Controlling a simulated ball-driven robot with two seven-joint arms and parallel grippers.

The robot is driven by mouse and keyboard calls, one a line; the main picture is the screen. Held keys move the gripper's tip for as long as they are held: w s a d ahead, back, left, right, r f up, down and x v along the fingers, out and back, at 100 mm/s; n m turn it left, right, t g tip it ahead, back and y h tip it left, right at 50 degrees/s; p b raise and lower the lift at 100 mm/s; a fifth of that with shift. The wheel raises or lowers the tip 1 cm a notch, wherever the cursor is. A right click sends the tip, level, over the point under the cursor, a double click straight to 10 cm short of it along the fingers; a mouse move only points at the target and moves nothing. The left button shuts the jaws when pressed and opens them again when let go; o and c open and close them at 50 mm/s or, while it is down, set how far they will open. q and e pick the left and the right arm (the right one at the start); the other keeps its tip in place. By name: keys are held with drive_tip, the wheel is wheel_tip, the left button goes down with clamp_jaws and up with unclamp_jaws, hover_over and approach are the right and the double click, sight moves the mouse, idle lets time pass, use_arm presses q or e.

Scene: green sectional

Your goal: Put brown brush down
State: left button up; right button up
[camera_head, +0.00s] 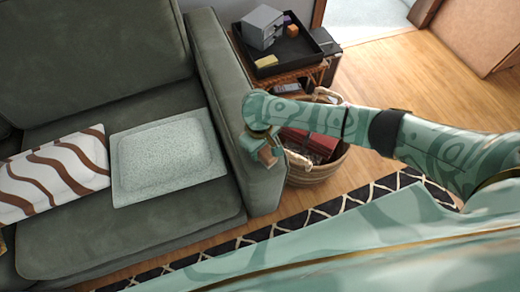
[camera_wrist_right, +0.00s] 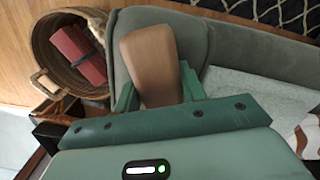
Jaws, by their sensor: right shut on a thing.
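The brown brush (camera_wrist_right: 148,65) is held between the two green fingers of my right gripper (camera_wrist_right: 158,88) in the right wrist view. Its broad tan side faces the camera, and its lower end is hidden by the gripper. In the head view my right gripper (camera_head: 262,142) is over the sofa armrest, and a small part of the brush (camera_head: 267,156) shows at the fingers. I cannot tell whether the brush touches the armrest. My left gripper is not in view.
The green sofa (camera_head: 120,95) holds a pale cushion (camera_head: 165,155) and a striped cushion (camera_head: 55,172). A wicker basket (camera_head: 318,172) with red items stands beside the armrest. Behind it, a side table bears a black tray (camera_head: 300,52) with a grey box (camera_head: 262,27) and small blocks.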

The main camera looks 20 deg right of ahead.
drive_tip(key=shift+f, duration=0.5)
drive_tip(key=shift+r, duration=0.15)
drive_tip(key=o, duration=1.1)
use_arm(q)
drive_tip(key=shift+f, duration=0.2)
use_arm(e)
drive_tip(key=r+p, duration=0.2)
drive_tip(key=r, duration=0.2)
drive_tip(key=r+p, duration=0.2)
drive_tip(key=r, duration=0.2)
drive_tip(key=r+p, duration=0.3)
drive_tip(key=r, duration=0.1)
drive_tip(key=shift+w+a, duration=0.1)
drive_tip(key=shift+w, duration=0.2)
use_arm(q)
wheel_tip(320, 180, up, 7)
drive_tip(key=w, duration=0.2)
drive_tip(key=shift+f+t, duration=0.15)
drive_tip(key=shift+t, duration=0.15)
